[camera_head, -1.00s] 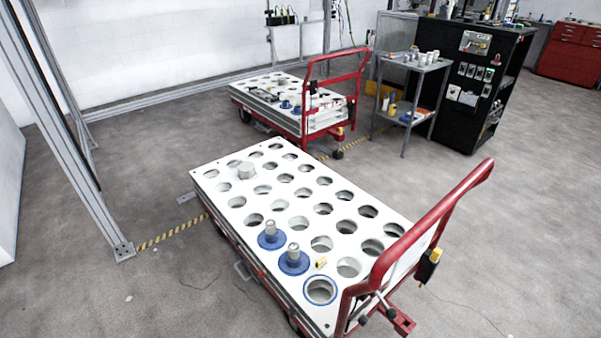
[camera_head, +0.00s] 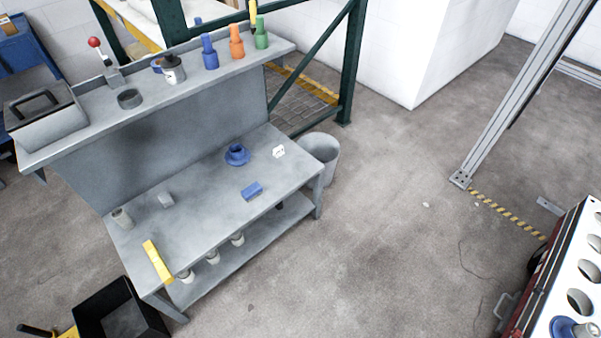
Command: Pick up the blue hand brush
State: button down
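A small blue block-like item (camera_head: 252,191) lies on the lower top of the grey workbench (camera_head: 190,230), near its front right. It may be the blue hand brush, but it is too small to be sure. A round blue piece (camera_head: 236,154) sits behind it on the same top, apart from it. My gripper is not in view.
The bench's upper shelf holds blue (camera_head: 209,52), orange (camera_head: 236,42) and green (camera_head: 261,34) bottle-like items. A yellow bar (camera_head: 158,262) lies at the front edge. A grey bin (camera_head: 320,155) stands right of the bench. A white-topped cart (camera_head: 570,260) is at far right; floor between is clear.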

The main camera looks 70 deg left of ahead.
aim_at(253, 190)
jog(key=u, duration=2)
jog(key=z, duration=1.55)
jog(key=u, duration=1.55)
jog(key=i+l+u, duration=0.35)
jog(key=i+l, duration=0.15)
jog(key=l, duration=0.15)
jog(key=i+l+u, duration=0.15)
jog(key=l, duration=0.25)
jog(key=i+l+u, duration=0.15)
jog(key=l, duration=0.25)
jog(key=i, duration=0.1)
